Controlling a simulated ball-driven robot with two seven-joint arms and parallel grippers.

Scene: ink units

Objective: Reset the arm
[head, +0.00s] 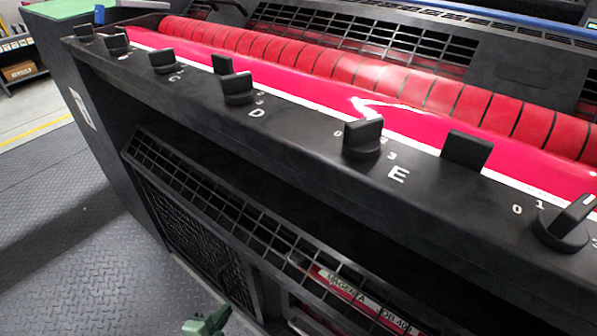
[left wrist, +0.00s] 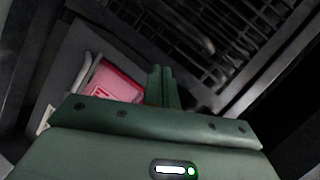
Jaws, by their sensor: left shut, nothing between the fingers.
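My left gripper (head: 207,322) shows at the bottom edge of the head view as a small green piece, low in front of the black ink unit (head: 300,150). In the left wrist view its green fingers (left wrist: 162,85) are together with nothing between them. They point toward a dark grille (left wrist: 215,40) and appear apart from it, though the distance is hard to tell. My right gripper is not in view.
The unit's top ledge carries several black knobs, such as the one by letter E (head: 362,138). Behind it lie magenta ink and a segmented red roller (head: 400,82). A magenta labelled container (head: 350,290) sits behind the lower grille. Open floor (head: 70,230) lies left.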

